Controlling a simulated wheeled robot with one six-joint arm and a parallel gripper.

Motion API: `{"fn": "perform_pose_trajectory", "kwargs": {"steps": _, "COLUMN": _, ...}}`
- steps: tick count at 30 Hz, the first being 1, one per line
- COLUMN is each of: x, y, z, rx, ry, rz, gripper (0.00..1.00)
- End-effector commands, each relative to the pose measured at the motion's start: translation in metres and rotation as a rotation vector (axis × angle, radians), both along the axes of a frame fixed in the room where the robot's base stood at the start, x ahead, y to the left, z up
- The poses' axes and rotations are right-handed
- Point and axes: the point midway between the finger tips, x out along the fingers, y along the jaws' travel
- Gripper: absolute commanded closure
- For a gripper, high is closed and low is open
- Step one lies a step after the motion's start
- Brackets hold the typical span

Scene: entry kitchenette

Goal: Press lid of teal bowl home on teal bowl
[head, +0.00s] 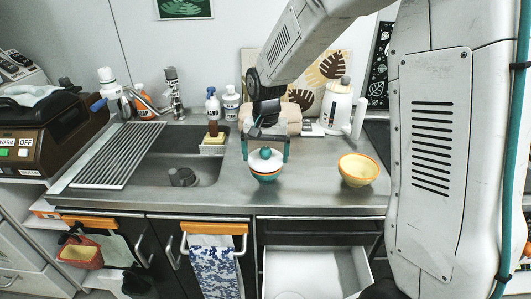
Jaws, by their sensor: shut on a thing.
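The lid of the teal bowl (259,162) is pale with a round teal knob and lies between the two teal fingers of my gripper (266,157). My gripper points down from above and is shut on the lid. The teal bowl (266,175) stands upright on the steel counter directly below the lid, with a teal band and an orange lower part showing. The lid is over the bowl's mouth. I cannot tell whether it is fully seated or slightly raised, and the rim is mostly hidden.
A yellow bowl (358,170) stands on the counter to the right. The sink (200,170) with a drying rack (118,155) is to the left. Bottles, a sponge holder and a white dispenser (336,106) stand behind. An open drawer (315,272) juts out below the counter.

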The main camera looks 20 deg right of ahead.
Motion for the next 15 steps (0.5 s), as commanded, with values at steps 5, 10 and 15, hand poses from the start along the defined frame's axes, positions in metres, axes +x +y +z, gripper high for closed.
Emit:
{"fn": "perform_pose_trajectory", "kwargs": {"steps": 5, "x": 0.0, "y": 0.0, "z": 0.0, "rx": 0.0, "ry": 0.0, "rz": 0.0, "gripper": 0.29}}
{"fn": "perform_pose_trajectory", "kwargs": {"steps": 10, "x": 0.0, "y": 0.0, "z": -0.0019, "rx": 0.0, "ry": 0.0, "rz": 0.0, "gripper": 0.29}}
{"fn": "perform_pose_trajectory", "kwargs": {"steps": 15, "x": 0.0, "y": -0.0001, "z": -0.0059, "rx": 0.0, "ry": 0.001, "rz": 0.0, "gripper": 0.29}}
